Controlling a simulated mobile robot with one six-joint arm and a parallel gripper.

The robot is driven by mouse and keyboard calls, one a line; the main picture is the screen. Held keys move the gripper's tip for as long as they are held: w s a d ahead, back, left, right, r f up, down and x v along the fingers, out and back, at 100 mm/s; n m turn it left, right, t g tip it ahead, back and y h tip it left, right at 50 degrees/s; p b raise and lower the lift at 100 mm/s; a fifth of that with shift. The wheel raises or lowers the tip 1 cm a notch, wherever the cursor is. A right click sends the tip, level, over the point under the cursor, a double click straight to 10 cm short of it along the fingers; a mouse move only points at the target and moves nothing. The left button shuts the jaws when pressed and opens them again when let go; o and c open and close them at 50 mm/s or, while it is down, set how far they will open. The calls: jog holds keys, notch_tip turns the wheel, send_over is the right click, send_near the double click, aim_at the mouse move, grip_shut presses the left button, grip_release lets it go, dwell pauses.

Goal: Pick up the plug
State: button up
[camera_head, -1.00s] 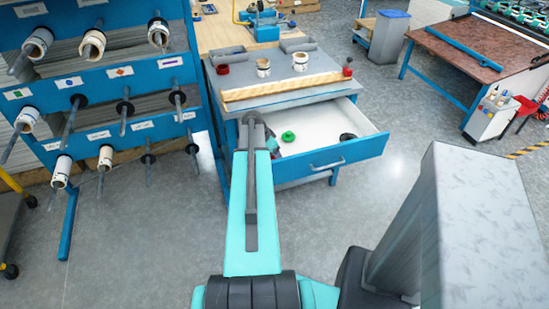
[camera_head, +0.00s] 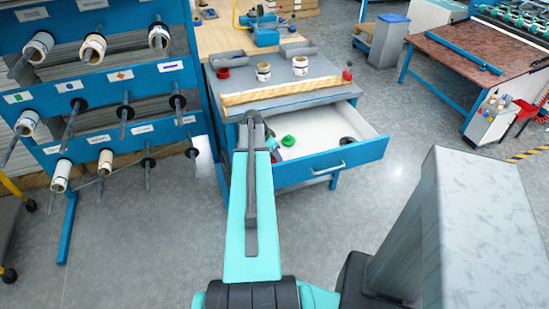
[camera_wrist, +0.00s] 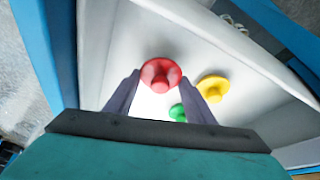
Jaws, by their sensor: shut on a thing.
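A red plug (camera_wrist: 161,74), round with a knob, sits between the two fingertips of my gripper (camera_wrist: 161,88) in the wrist view. My gripper is shut on this red plug, above the white drawer floor. A yellow plug (camera_wrist: 213,88) is just to the right, and a green plug (camera_wrist: 178,112) is partly hidden below, near the right finger. In the head view the green plug (camera_head: 288,141) lies in the open drawer (camera_head: 330,169).
The drawer's walls close in around my gripper. A dark round thing (camera_head: 348,141) lies at the drawer's right end. Above it, the grey worktop (camera_head: 330,88) holds a wooden strip, small rolls and a red piece. A blue rack (camera_head: 100,85) with rolls stands left.

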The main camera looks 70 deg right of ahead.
jog(key=shift+r+b, duration=0.6)
jog(key=shift+r, duration=3.4)
jog(key=shift+w+a+r, duration=0.1)
jog(key=shift+w+a, duration=0.05)
jog(key=shift+w, duration=0.25)
jog(key=w+a+r+n+t, duration=0.2)
jog(key=w+a+r+n, duration=0.2)
jog(key=w+a, duration=0.6)
jog(key=w+a+r+n+t, duration=0.1)
jog(key=w+a+r+n, duration=0.25)
jog(key=w+a, duration=0.6)
jog(key=w+a+r+n+t, duration=0.2)
jog(key=w+a+r+n, duration=0.25)
jog(key=w+a, duration=0.55)
jog(key=w+a+r+n+y, duration=0.1)
jog(key=w+a+r+n, duration=0.2)
jog(key=a, duration=0.9)
jog(key=w+a+r+n+t+y, duration=0.1)
jog(key=w+a+r+n, duration=0.2)
jog(key=a, duration=0.9)
jog(key=w+a+r+n+y, duration=0.1)
jog(key=w+a+r+n, duration=0.2)
jog(key=a, duration=0.9)
jog(key=w+n, duration=0.1)
jog(key=n, duration=0.2)
jog(key=shift+a+n+t+y, duration=0.3)
jog(key=shift+t, duration=0.1)
jog(key=shift+w+d, duration=0.1)
